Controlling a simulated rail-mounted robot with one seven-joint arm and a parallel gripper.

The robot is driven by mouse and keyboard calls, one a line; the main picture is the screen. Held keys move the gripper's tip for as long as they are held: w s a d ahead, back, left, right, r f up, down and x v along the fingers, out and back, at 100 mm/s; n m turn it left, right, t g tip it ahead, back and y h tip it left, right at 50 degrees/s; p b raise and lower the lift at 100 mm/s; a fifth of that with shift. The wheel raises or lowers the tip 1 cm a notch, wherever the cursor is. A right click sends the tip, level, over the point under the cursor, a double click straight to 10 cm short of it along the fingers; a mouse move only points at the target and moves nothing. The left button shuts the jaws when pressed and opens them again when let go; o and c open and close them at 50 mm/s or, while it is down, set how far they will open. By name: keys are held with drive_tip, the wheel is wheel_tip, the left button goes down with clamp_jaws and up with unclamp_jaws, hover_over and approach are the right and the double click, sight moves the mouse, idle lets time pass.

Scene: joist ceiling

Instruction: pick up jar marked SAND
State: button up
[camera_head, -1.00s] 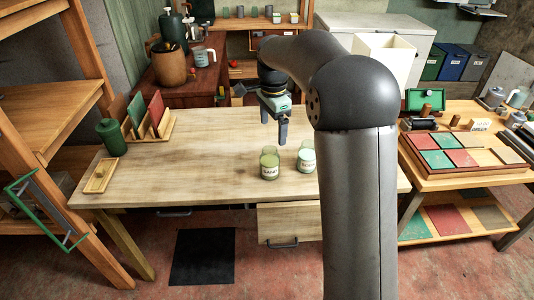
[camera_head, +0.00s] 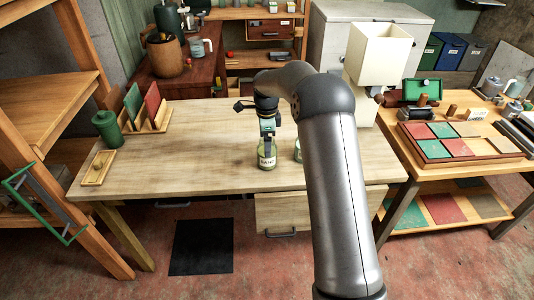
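The jar marked SAND (camera_head: 267,160) is a greenish glass jar with a pale label, standing upright on the wooden workbench (camera_head: 210,150). My gripper (camera_head: 267,142) points down at the top of this jar, with its fingers at the jar's upper part. The fingers blend with the jar, so I cannot tell whether they touch it or how wide they are apart. A second jar (camera_head: 298,152) stands just to the right, mostly hidden behind my arm; its label cannot be read.
A green canister (camera_head: 107,128), a small wooden tray (camera_head: 98,168) and a rack with green and red panels (camera_head: 148,108) stand at the bench's left. A side table (camera_head: 460,165) with coloured tiles is at right. The bench's middle left is clear.

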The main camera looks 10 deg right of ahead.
drive_tip(key=shift+d+f+p, duration=0.1)
drive_tip(key=shift+f+p, duration=0.5)
drive_tip(key=shift+f, duration=2.15)
drive_tip(key=c, duration=1.3)
drive_tip(key=shift+r, duration=0.15)
